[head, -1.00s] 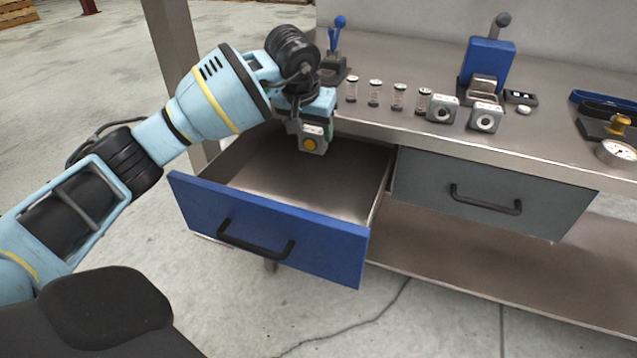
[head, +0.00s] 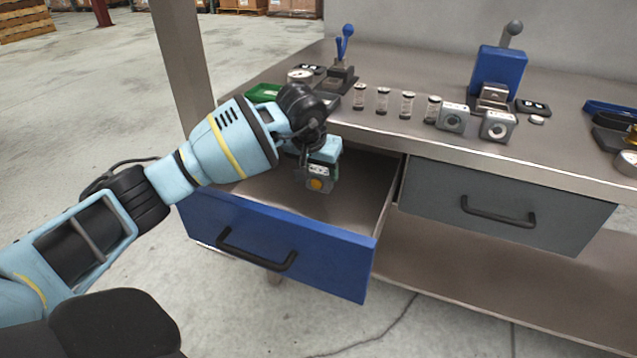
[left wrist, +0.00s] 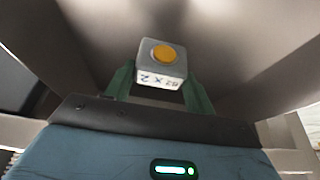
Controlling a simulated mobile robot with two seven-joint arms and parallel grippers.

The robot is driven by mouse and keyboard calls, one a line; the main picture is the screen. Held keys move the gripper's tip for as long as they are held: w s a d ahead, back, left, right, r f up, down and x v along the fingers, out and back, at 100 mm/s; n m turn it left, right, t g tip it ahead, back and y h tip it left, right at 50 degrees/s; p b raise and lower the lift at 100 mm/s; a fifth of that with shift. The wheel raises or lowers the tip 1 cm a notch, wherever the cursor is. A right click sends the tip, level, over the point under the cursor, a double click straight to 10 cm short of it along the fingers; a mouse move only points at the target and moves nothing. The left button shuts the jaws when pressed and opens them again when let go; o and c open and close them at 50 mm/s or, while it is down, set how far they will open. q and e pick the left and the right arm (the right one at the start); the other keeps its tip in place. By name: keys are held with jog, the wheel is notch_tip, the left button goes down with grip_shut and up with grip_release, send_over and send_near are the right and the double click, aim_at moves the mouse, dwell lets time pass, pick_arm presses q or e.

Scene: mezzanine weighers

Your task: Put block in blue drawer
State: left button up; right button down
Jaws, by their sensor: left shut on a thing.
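The blue drawer (head: 330,258) is pulled open below the bench top, with a dark handle on its front. My left gripper (head: 319,176) is inside the drawer opening, pointing down, shut on a grey block with a round yellow-orange spot (head: 318,184). In the left wrist view the block (left wrist: 161,64) sits between the green fingers of the gripper (left wrist: 160,90), with printed marks on its side. The drawer's interior surfaces surround it there. Whether the block touches the drawer floor cannot be told. My right gripper is not in view.
The bench top (head: 420,139) carries several small glass vials, two grey blocks with round dials (head: 497,126), a blue lever press (head: 498,75), a green tray (head: 263,92) and a gauge. A closed grey drawer (head: 500,205) is to the right.

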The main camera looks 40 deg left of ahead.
aim_at(317, 176)
pick_arm(q)
jog(key=shift+f+b, duration=0.3)
jog(key=shift+f, duration=1.6)
jog(key=shift+r, duration=0.1)
jog(key=o, duration=1.2)
jog(key=shift+f, duration=0.2)
jog(key=shift+r, duration=0.1)
jog(key=shift+r, duration=0.3)
jog(key=p+v, duration=0.2)
jog(key=v, duration=0.9)
jog(key=shift+s+r, duration=0.2)
jog(key=shift+r, duration=0.1)
